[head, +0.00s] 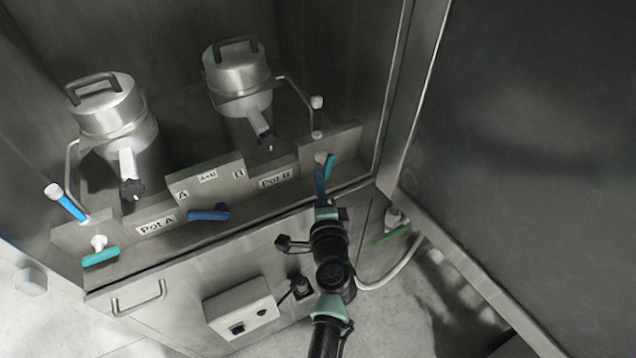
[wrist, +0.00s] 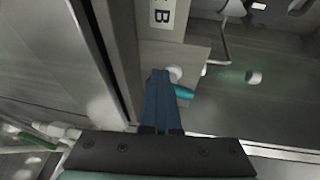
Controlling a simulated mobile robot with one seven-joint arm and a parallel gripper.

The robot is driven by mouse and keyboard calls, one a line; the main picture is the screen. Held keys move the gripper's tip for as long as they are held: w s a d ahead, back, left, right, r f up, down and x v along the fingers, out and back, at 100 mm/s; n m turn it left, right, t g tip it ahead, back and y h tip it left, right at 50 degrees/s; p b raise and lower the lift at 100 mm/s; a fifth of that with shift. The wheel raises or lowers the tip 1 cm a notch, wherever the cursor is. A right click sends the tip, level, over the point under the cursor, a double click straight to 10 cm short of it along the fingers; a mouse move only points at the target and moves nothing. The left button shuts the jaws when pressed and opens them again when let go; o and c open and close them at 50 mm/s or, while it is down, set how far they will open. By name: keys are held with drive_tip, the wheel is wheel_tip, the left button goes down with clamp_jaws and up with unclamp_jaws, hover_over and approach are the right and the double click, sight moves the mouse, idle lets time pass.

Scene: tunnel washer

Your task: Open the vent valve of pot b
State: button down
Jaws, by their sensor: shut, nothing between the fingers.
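Pot B (head: 240,85) is a steel pot with a domed lid and black handle, at the back right of the cabinet. The panel beside its label (head: 276,181) carries a valve with a white body (head: 320,157) and a teal lever (head: 329,166). In the wrist view the teal lever (wrist: 184,92) sticks out to the right from behind my fingertips, below the white body (wrist: 175,73). My gripper (head: 320,178) has blue fingers and is shut and empty, close in front of this valve. The fingers (wrist: 158,75) hide part of the lever; I cannot tell whether they touch it.
Pot A (head: 113,118) stands at the left with its own teal lever (head: 100,256). A blue selector lever (head: 208,214) sits between the pots. The cabinet door (head: 520,130) stands open at the right. A green-handled valve (head: 391,235) and white hose (head: 405,265) are below.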

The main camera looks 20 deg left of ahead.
drive_tip(key=shift+w+d+f, duration=0.1)
drive_tip(key=shift+f, duration=0.1)
idle(0.3)
drive_tip(key=shift+w+d+f+b, duration=0.15)
drive_tip(key=shift+b, duration=0.25)
drive_tip(key=shift+s+a+f, duration=0.15)
drive_tip(key=shift+s+a, duration=0.2)
drive_tip(key=shift+s, duration=0.05)
drive_tip(key=shift+s, duration=0.1)
drive_tip(key=v, duration=0.9)
drive_tip(key=shift+s+d+p, duration=0.25)
drive_tip(key=shift+s+p, duration=0.05)
drive_tip(key=shift+p, duration=0.1)
